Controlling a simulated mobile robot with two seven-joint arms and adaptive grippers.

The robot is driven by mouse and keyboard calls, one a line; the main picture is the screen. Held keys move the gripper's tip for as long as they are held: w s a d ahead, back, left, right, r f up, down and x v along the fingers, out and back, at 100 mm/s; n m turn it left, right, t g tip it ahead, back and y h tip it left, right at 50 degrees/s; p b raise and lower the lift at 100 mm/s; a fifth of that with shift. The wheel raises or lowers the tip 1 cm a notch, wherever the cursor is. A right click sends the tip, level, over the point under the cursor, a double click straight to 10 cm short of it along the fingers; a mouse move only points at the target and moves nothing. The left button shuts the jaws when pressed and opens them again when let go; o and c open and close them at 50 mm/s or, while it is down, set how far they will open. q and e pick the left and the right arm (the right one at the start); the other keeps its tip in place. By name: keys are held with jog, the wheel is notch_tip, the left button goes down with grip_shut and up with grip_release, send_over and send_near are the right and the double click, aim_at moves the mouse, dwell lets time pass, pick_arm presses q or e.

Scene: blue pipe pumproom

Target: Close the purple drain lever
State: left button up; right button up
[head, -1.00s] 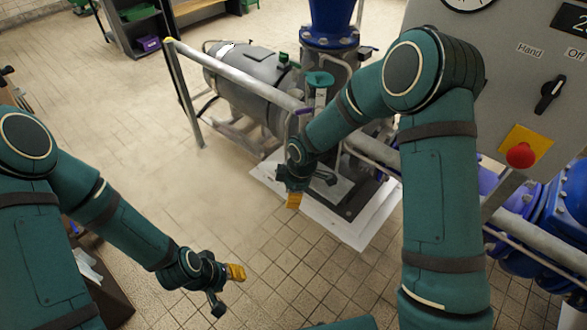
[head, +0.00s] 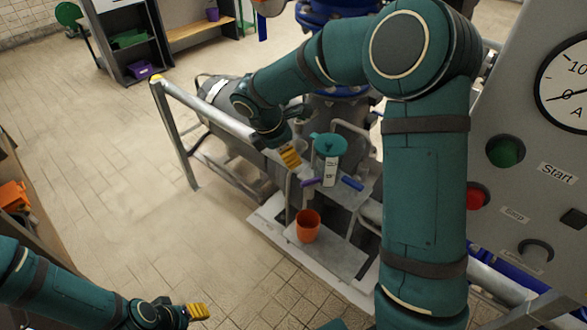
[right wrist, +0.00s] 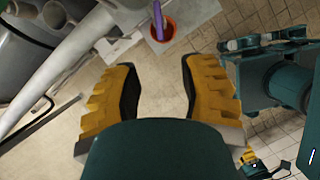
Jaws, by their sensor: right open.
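The purple drain lever (head: 311,182) is a small bar on the pump pipework in the head view, left of a blue lever (head: 352,183). In the right wrist view, the purple lever (right wrist: 158,18) is near the top edge, above the orange cup in the picture. My right gripper (head: 290,157) is open and empty, a little up and left of the purple lever and apart from it. Its yellow fingers (right wrist: 160,75) are spread in the right wrist view. My left gripper (head: 197,311) is low in the head view, away from the levers; its jaw opening is unclear.
An orange cup (head: 308,226) stands on the plinth below the levers. A teal handwheel (head: 328,144) with a white tag is just above them. A grey rail (head: 215,112) runs left of my right gripper. A control panel (head: 520,185) is at right. Open floor lies left.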

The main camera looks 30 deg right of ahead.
aim_at(307, 181)
jog(key=b+x, duration=0.3)
jog(key=x, duration=1)
jog(key=shift+d+f+b, duration=0.25)
jog(key=shift+f+b, duration=0.05)
jog(key=shift+o, duration=0.2)
grip_shut()
